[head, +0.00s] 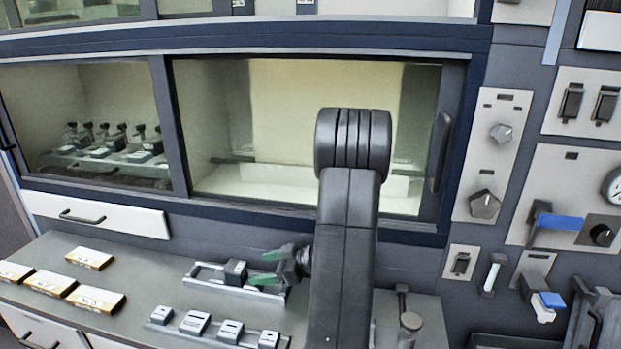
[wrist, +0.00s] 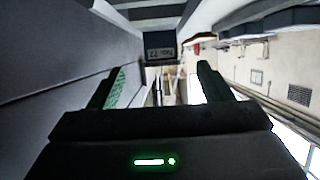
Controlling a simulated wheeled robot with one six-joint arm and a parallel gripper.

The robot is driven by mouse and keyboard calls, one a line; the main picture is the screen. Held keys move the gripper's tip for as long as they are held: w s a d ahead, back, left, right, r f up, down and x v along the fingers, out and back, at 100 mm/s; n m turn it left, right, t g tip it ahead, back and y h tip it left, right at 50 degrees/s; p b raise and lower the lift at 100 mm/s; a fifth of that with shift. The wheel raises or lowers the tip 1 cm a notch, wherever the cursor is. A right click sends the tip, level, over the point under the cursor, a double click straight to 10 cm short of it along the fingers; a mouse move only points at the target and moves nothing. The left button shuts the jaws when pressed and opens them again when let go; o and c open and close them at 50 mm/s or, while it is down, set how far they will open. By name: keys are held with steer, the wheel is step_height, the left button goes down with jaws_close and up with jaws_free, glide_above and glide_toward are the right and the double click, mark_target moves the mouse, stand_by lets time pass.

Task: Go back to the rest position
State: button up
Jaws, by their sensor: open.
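My arm rises in front of the tunnel window in the head view. My gripper (head: 266,268) is low beside it, pointing left, with green pads on its fingers. In the wrist view my gripper (wrist: 162,85) has its two fingers apart and nothing held between them. A dark block with a small label (wrist: 160,48) shows beyond the fingertips. In the head view a dark grey block (head: 235,272) stands on a metal rack (head: 207,270), just left of the fingertips. Whether they touch is unclear. My arm hides part of the worktop.
The tunnel window (head: 270,130) has a vertical handle (head: 439,150) at its right. Several cream boxes (head: 89,258) lie at the worktop's left. A front row holds several small labelled blocks (head: 195,323). Switches and knobs (head: 485,205) cover the right panel. The worktop is bare between boxes and racks.

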mark_target(244, 272)
steer(key=shift+a, duration=0.15)
steer(key=x, duration=0.7)
steer(key=shift+a+f+p, duration=0.1)
steer(key=shift+a+p, duration=0.1)
steer(key=shift+p, duration=0.15)
steer(key=shift+d+r, duration=0.1)
steer(key=shift+r, duration=0.25)
steer(key=shift+f, duration=0.1)
steer(key=shift+d+f, duration=0.2)
steer(key=shift+f, duration=0.05)
steer(key=v, duration=0.7)
steer(key=shift+d+r+b, duration=0.1)
steer(key=shift+b, duration=0.25)
steer(key=x, duration=0.8)
steer(key=shift+p, duration=0.4)
step_height(244, 272, up, 8)
steer(key=p, duration=0.5)
steer(key=shift+d+r, duration=0.1)
